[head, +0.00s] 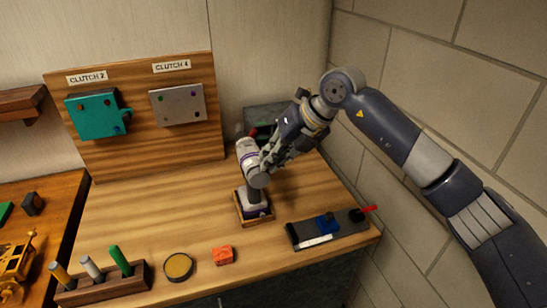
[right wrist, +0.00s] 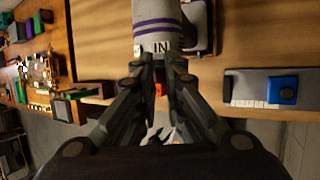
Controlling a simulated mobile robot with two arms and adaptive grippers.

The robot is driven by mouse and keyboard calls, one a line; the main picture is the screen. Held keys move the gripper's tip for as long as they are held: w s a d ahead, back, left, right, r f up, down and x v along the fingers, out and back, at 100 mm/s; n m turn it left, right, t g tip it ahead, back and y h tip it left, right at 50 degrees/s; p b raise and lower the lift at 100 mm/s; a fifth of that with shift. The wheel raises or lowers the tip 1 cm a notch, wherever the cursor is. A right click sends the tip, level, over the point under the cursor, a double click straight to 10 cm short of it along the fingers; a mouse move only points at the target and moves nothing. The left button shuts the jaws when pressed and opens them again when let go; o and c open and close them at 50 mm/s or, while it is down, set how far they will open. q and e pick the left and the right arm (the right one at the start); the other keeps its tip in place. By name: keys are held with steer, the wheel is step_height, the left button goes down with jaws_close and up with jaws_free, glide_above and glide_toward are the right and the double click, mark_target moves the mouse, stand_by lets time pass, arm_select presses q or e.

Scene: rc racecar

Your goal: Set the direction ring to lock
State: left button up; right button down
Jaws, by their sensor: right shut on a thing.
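A white and purple power driver (head: 249,163) stands upright with its grey grip and foot in a small wooden tray (head: 239,209). In the right wrist view its white body (right wrist: 158,14) has purple bands and a pale ring (right wrist: 158,47) at the lower end marked "IN". My right gripper (head: 268,163) comes in from the right at the driver's head. In the right wrist view its fingertips (right wrist: 161,66) are closed together at the ring's edge, just below the lettering. The fingers hide part of the ring. My left gripper is in neither view.
A grey fixture (head: 350,222) with a blue block and red handle lies right of the tray. An orange block (head: 224,256), a round tin (head: 178,267) and a wooden rack (head: 103,285) line the front. A clutch board (head: 140,145) stands behind. The bench's left middle is clear.

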mark_target(257, 168)
steer(key=shift+s+a+r+t+h+b, duration=0.1)
steer(key=shift+a+r+t+h+b, duration=0.2)
steer(key=shift+a+h, duration=0.5)
steer(key=shift+s+a+r+n+t+h+b, duration=0.15)
steer(key=shift+a+h+b, duration=0.15)
steer(key=shift+h, duration=0.25)
steer(key=shift+s+a+f+n+t+h+b, duration=0.1)
steer(key=shift+a+n+t+h+b, duration=0.1)
steer(key=shift+h+b, duration=0.3)
steer(key=shift+s+a+r+n+t+h+b, duration=0.1)
steer(key=shift+a+n+t+h+b, duration=0.1)
steer(key=shift+h, duration=0.45)
steer(key=c, duration=1.7)
jaws_free()
steer(key=v, duration=1.2)
steer(key=shift+w, duration=0.1)
